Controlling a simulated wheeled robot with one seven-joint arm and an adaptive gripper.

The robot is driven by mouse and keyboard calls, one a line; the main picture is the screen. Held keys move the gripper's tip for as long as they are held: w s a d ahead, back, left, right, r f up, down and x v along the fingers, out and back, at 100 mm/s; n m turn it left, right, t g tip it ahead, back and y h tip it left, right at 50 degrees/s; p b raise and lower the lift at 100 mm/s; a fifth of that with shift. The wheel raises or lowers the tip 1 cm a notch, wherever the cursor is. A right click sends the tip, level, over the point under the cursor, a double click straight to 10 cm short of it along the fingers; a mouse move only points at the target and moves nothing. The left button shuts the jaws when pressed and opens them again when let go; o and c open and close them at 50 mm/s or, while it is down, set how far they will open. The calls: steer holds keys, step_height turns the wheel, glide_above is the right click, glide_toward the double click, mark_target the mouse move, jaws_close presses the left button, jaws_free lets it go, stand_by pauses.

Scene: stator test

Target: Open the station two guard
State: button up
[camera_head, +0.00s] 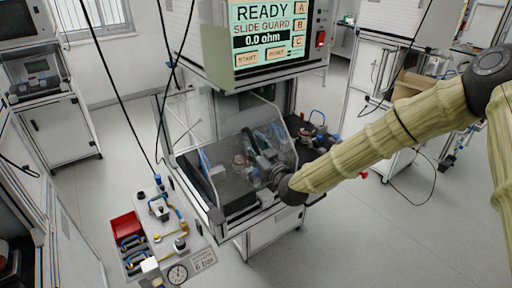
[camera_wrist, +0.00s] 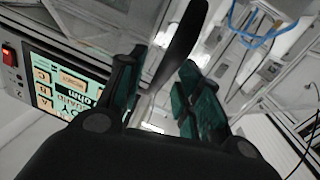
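The clear guard (camera_head: 268,124) stands over a dark station bed (camera_head: 232,183) below the screen box, in the head view. It looks lowered over the bed. No station number is readable. My gripper (camera_head: 262,172) is at the guard's front side in the head view, small and partly hidden by my wrist. In the wrist view my gripper (camera_wrist: 158,95) has its two green-padded fingers apart. A dark, long bar (camera_wrist: 183,42), perhaps a handle, runs down toward the gap between them. I cannot tell whether a finger touches it.
The screen box (camera_head: 272,35) above reads READY, SLIDE GUARD, 0.0 ohm. A pneumatic panel (camera_head: 195,240) with a gauge and red bin (camera_head: 126,226) stands at front left. Black cables hang left of the station. Fittings with blue tubes (camera_head: 318,133) are at right. Floor at lower right is clear.

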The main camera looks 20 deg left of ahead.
jaws_close()
